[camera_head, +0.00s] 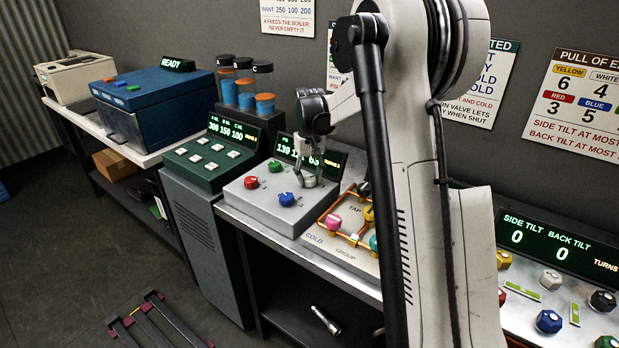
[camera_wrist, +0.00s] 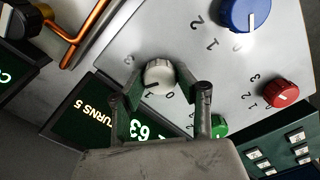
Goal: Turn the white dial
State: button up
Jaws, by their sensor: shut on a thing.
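The white dial (camera_wrist: 158,78) sits on the grey panel (camera_wrist: 120,58), with printed numbers around it and a dark pointer line on its face. My gripper (camera_wrist: 160,92) is shut on the white dial, with one finger on each side of it in the wrist view. In the head view my gripper (camera_head: 308,176) reaches down onto the grey control box (camera_head: 262,207), and its fingers mostly hide the white dial there. The box's green display (camera_head: 283,147) is partly covered by my arm; 63 and TURNS 5 can be read in the wrist view.
A red dial (camera_head: 251,182), a blue dial (camera_head: 286,199) and a green dial (camera_head: 275,167) share the box. Orange pipes (camera_head: 326,229) with coloured knobs stand close to its right. A tilt panel (camera_head: 530,285) holds more knobs. The green button console (camera_head: 208,165) stands left.

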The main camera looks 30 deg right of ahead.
aim_at(309, 178)
jog(key=o, duration=1.1)
jog(key=shift+o, duration=0.2)
notch_tip(309, 178, up, 12)
